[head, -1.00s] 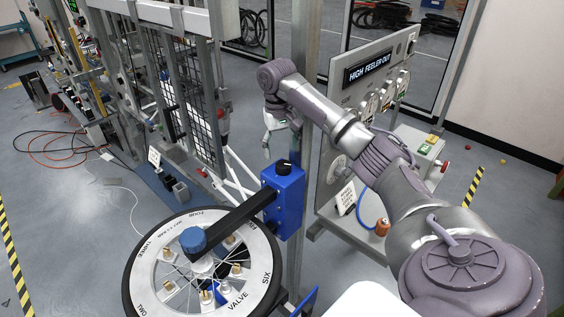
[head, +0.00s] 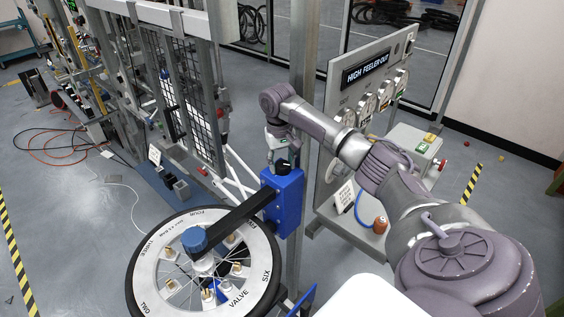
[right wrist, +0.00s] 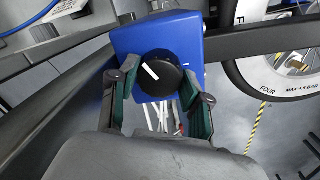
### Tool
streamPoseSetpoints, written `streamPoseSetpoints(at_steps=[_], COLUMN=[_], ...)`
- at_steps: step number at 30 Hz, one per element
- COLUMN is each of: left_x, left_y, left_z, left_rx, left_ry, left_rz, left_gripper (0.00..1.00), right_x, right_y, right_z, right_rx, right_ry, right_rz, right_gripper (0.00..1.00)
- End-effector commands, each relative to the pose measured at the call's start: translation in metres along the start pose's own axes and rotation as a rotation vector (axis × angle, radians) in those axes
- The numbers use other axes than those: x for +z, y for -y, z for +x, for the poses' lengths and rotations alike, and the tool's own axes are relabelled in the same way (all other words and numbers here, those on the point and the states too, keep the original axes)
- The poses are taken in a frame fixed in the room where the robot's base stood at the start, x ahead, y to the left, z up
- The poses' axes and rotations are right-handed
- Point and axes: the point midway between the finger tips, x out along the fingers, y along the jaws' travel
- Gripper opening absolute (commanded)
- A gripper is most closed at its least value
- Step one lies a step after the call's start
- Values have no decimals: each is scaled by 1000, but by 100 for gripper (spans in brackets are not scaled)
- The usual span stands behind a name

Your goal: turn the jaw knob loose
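The jaw knob is a black round knob (head: 283,167) with a white line, on top of a blue clamp block (head: 289,205). In the right wrist view the knob (right wrist: 160,73) faces the camera, its white line tilted. My right gripper (head: 275,157) is just above and beside the knob. In the right wrist view its two green-padded fingers (right wrist: 157,92) are spread on either side of the knob, with gaps visible, so it is open and empty. My left gripper is in no view.
The block sits on a steel post (head: 303,75). A black arm (head: 240,216) runs from it to a blue cap above a spoked wheel (head: 150,255). A panel (head: 335,100) with gauges stands to the right. Open floor lies left of the wheel.

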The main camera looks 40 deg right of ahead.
Motion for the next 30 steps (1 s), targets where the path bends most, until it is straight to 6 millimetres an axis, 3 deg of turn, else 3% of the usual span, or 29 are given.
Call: streamPoseSetpoints(at_steps=[3,14,30], left_x=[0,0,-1], left_y=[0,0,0], left_z=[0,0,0], left_rx=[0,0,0], left_ry=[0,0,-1], left_rz=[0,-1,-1], left_gripper=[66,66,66], right_x=[0,0,1], right_y=[0,0,1], right_z=[0,0,-1], right_rx=[0,0,0], right_ry=[0,-5,-29], right_rz=[0,-73,-526], right_gripper=[13,13,13])
